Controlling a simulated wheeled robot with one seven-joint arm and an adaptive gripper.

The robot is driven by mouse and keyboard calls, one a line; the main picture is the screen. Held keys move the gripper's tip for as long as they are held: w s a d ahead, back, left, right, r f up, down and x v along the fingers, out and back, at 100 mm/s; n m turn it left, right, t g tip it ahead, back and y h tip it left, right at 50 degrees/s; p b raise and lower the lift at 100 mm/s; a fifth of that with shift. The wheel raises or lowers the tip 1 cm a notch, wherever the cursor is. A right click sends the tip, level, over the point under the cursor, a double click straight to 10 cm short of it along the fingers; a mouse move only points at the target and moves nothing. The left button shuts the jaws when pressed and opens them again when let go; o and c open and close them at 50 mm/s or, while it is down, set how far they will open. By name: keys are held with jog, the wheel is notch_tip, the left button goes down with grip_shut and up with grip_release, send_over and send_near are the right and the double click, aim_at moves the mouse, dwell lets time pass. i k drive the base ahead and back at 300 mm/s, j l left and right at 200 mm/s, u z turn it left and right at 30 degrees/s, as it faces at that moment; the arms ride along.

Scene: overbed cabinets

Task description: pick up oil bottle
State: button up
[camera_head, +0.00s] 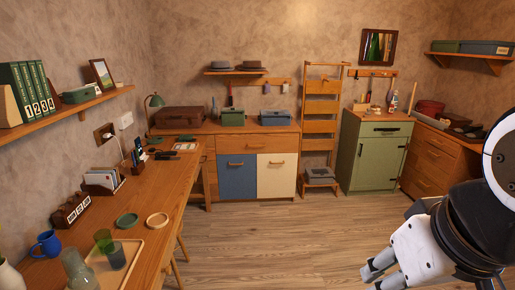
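A small bottle with a pale body and a coloured label (393,103) stands upright on top of the green cabinet (372,150) at the right. It is too small to tell whether it is the oil bottle. A clear glass vessel (77,268) stands at the near left on the wooden desk, cut by the bottom edge, and its kind is unclear. My gripper (374,277) is at the bottom right, over the floor and far from both. Its two fingertips are apart with nothing seen between them.
The long wooden desk (165,205) along the left wall holds cups, a tray (133,254) and a blue mug (47,243). A drawer cabinet (256,145) and a ladder shelf (321,110) stand at the back. The middle floor (270,235) is clear.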

aim_at(391, 108)
jog(key=i+z, duration=0.15)
jog(key=i, duration=0.5)
jog(key=i+j+z, duration=0.15)
jog(key=i, duration=0.45)
jog(key=i+j+z, duration=0.1)
jog(key=i, duration=0.55)
jog(key=i+l+z, duration=0.2)
jog(key=i+z, duration=0.3)
jog(key=i, duration=0.35)
jog(key=i+j+z, duration=0.15)
jog(key=i+z, duration=0.35)
jog(key=i, duration=0.3)
jog(key=i+l+u, duration=0.15)
jog(key=i, duration=0.25)
jog(key=i+l+u, duration=0.1)
jog(key=i, duration=0.3)
jog(key=i+l+u, duration=0.15)
jog(key=i, duration=0.25)
jog(key=l, duration=0.1)
